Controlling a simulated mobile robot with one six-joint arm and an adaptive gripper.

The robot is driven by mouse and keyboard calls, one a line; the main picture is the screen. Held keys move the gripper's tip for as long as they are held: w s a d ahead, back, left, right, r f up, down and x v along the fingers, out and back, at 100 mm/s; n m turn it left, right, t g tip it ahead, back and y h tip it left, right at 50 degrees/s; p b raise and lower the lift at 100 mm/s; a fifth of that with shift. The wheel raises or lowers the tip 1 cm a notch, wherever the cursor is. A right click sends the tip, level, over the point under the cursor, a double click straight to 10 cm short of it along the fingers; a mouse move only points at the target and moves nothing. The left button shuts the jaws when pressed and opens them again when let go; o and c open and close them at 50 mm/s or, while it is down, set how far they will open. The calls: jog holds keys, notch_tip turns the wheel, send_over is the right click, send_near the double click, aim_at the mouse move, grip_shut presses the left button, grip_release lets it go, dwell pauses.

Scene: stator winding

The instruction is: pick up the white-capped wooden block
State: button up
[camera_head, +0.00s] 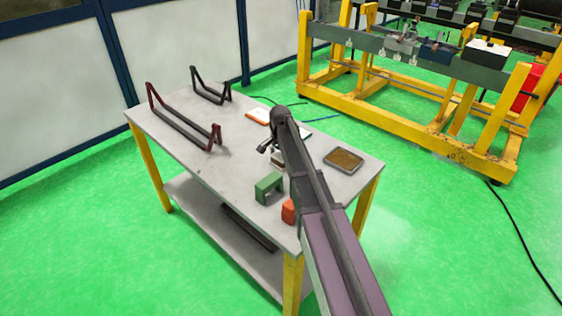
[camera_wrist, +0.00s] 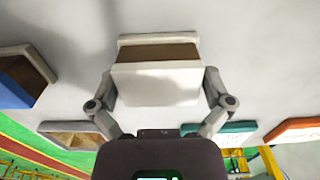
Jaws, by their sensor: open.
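The white-capped wooden block (camera_wrist: 157,85) shows large in the wrist view, with a broad white face nearest, a brown wooden band behind it and a white cap at the far end. My gripper (camera_wrist: 160,92) is open, with one finger at each side of the block's near white part. I cannot tell whether either finger touches it. In the head view my gripper (camera_head: 267,147) is low over the middle of the table, and the block (camera_head: 278,160) is partly hidden by my arm.
The grey table (camera_head: 190,160) also holds a green block (camera_head: 268,187), an orange block (camera_head: 288,211), a brown-filled tray (camera_head: 343,160), an orange-edged white item (camera_head: 257,115), a red-ended frame (camera_head: 185,128) and a dark frame (camera_head: 210,92). The table's left part has bare room.

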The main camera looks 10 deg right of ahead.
aim_at(280, 155)
jog(key=c, duration=0.8)
jog(key=shift+r, duration=0.1)
notch_tip(280, 155, up, 10)
jog(key=p, duration=1)
dwell(0.3)
jog(key=o, duration=0.5)
jog(key=c, duration=0.4)
